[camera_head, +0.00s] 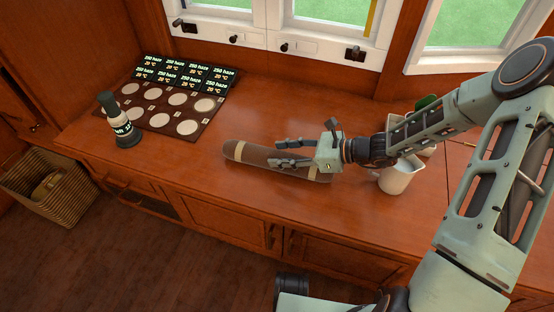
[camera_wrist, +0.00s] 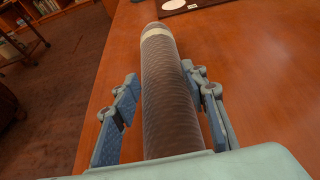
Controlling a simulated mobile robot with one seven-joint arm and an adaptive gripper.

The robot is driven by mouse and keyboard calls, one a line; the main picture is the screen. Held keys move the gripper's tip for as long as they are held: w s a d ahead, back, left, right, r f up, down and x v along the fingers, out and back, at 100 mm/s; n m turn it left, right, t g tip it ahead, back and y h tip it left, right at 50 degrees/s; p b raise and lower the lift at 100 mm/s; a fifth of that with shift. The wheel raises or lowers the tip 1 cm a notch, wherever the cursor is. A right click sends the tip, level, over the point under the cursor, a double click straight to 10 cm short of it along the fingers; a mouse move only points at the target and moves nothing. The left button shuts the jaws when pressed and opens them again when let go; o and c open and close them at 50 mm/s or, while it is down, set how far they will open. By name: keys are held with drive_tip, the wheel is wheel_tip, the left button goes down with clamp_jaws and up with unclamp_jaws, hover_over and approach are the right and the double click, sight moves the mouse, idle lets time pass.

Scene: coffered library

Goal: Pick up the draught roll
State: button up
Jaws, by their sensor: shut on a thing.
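The draught roll (camera_head: 245,153) is a long brown, ribbed cylinder with cream bands near its ends. It lies along the front part of the wooden counter in the head view; I cannot tell whether it is lifted at all. In the wrist view the roll (camera_wrist: 168,95) runs lengthwise away from the palm, with its banded far end in sight and its near end hidden. My gripper (camera_head: 274,152) is shut on the roll, one finger on each side. In the wrist view my gripper (camera_wrist: 165,78) has its blue pads along both flanks of the roll.
A white jug (camera_head: 397,177) stands right of my gripper, under the forearm. A wicker basket (camera_head: 52,188) stands on the floor. Windows line the back.

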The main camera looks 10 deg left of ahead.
drive_tip(key=shift+r, duration=0.15)
drive_tip(key=shift+r, duration=0.25)
wheel_tip(320, 180, up, 2)
drive_tip(key=shift+r+p, duration=0.15)
drive_tip(key=shift+p, duration=0.5)
drive_tip(key=s+a+r+p, duration=0.4)
drive_tip(key=s+a+r, duration=0.4)
drive_tip(key=s+r, duration=0.3)
wheel_tip(320, 180, up, 3)
drive_tip(key=m+t+h, duration=0.1)
drive_tip(key=m+t, duration=0.2)
drive_tip(key=t, duration=0.1)
hover_over(282, 154)
drive_tip(key=d, duration=0.8)
drive_tip(key=w+d+r+m+t+h, duration=0.1)
drive_tip(key=d+r+m, duration=0.1)
drive_tip(key=d, duration=0.5)
drive_tip(key=w+d+r+m+t+h, duration=0.1)
drive_tip(key=d+r+t, duration=0.1)
drive_tip(key=d, duration=0.6)
wheel_tip(282, 154, up, 23)
drive_tip(key=p, duration=3)
drive_tip(key=shift+g+y+p, duration=0.3)
drive_tip(key=shift+p, duration=0.1)
drive_tip(key=shift+a, duration=0.15)
